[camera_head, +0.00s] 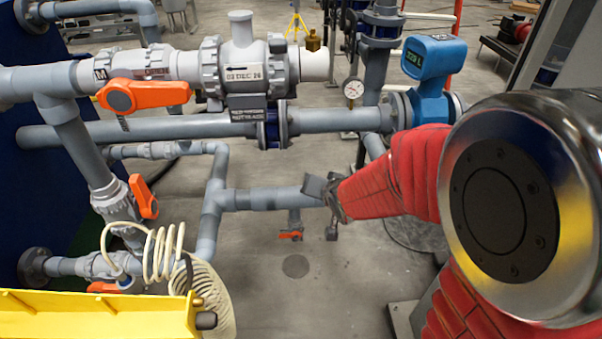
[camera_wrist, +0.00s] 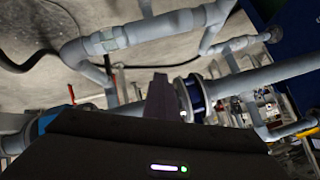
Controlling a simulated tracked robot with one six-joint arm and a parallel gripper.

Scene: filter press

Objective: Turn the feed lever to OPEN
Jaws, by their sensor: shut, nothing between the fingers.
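An orange lever (camera_head: 134,95) sits on a valve in the upper grey pipe at the left of the head view. Lettering that seems to read OPEN is beside it on the pipe. Another orange lever (camera_head: 144,197) stands steeply on the pipe below it. I cannot tell from a label which one is the feed lever. My gripper (camera_head: 322,190) is shut and empty, well to the right of both levers and in front of the lower pipe. In the wrist view my gripper (camera_wrist: 160,98) shows as a dark shape before grey pipes.
A pressure gauge (camera_head: 353,89) and a blue meter (camera_head: 432,57) stand behind my arm. A cream coiled hose (camera_head: 165,250) and a yellow beam (camera_head: 95,315) fill the lower left. Grey pipes cross between my gripper and the upper lever. Open floor (camera_head: 300,300) lies below.

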